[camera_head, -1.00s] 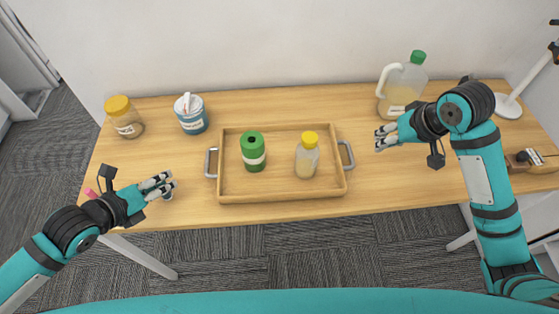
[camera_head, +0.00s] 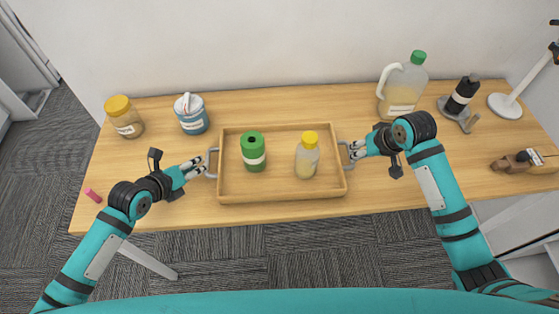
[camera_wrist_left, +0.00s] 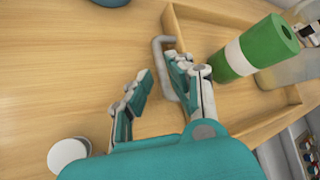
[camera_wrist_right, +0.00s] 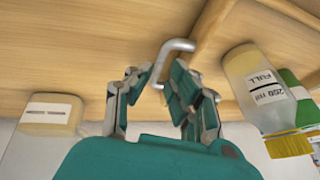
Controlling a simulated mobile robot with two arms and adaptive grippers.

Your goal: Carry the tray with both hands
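A wooden tray (camera_head: 282,198) lies flat on the table with metal handles at its left (camera_head: 211,163) and right (camera_head: 347,153) ends. It holds a green cylinder with a white band (camera_head: 253,160) and a yellow-capped bottle (camera_head: 306,160), both upright. My left gripper (camera_head: 198,166) is at the left handle; in the left wrist view its fingers (camera_wrist_left: 160,75) are apart, with the handle (camera_wrist_left: 162,62) between them, close to the right finger. My right gripper (camera_head: 358,149) is at the right handle; in the right wrist view its fingers (camera_wrist_right: 158,80) are apart around the handle (camera_wrist_right: 166,58).
A yellow-lidded jar (camera_head: 123,117) and a blue-white tub (camera_head: 191,114) stand back left. A green-capped jug (camera_head: 402,88), a black bottle (camera_head: 462,95) and a white stand (camera_head: 506,105) are back right. A small white round thing (camera_wrist_left: 68,154) lies near my left gripper.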

